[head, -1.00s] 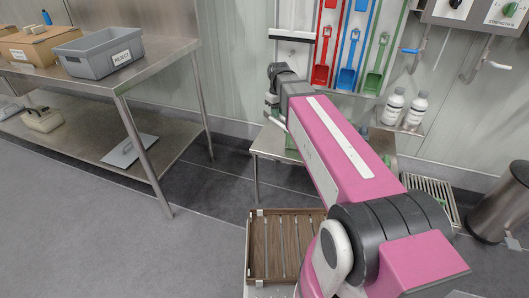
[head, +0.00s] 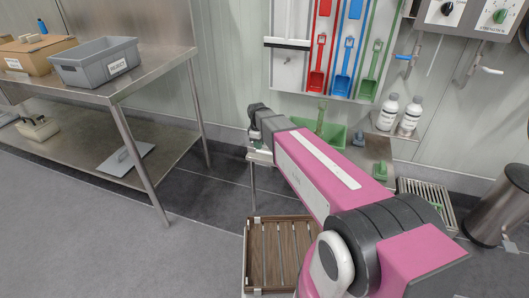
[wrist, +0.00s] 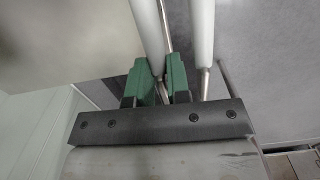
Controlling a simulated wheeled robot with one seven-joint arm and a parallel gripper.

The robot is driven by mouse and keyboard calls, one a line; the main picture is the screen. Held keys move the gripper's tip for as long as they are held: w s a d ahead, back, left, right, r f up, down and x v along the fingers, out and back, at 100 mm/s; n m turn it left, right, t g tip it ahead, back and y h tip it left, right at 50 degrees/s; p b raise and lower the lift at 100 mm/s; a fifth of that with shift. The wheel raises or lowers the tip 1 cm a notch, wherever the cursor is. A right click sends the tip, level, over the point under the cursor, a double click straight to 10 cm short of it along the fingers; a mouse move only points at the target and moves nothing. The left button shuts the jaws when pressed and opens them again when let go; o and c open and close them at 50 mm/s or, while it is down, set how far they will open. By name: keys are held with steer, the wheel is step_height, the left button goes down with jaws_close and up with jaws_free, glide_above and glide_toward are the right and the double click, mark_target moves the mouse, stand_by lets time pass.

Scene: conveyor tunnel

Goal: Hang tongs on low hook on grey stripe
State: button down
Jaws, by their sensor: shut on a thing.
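My gripper (wrist: 160,78) has green fingers, shut on one arm of the tongs (wrist: 150,28). In the wrist view the tongs show as pale handles with thin metal rods; a second pale arm (wrist: 203,35) lies right of the fingers. In the head view my gripper (head: 258,145) is low, left of the green bin and below the tool board; the tongs are too small to make out clearly there. The board's grey left stripe (head: 287,75) carries a black-edged squeegee (head: 287,43). A small hook-like mark (head: 287,60) shows beneath it, not clear.
Red (head: 318,65), blue (head: 347,68) and green (head: 374,70) shovels hang on the board. A wooden crate (head: 250,265) is in front. A steel table (head: 170,60) with a grey tub (head: 97,62) is left.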

steer(key=w+d+f, duration=0.2)
steer(key=d, duration=0.1)
steer(key=shift+f, duration=2.2)
steer(key=c, duration=1.1)
jaws_free()
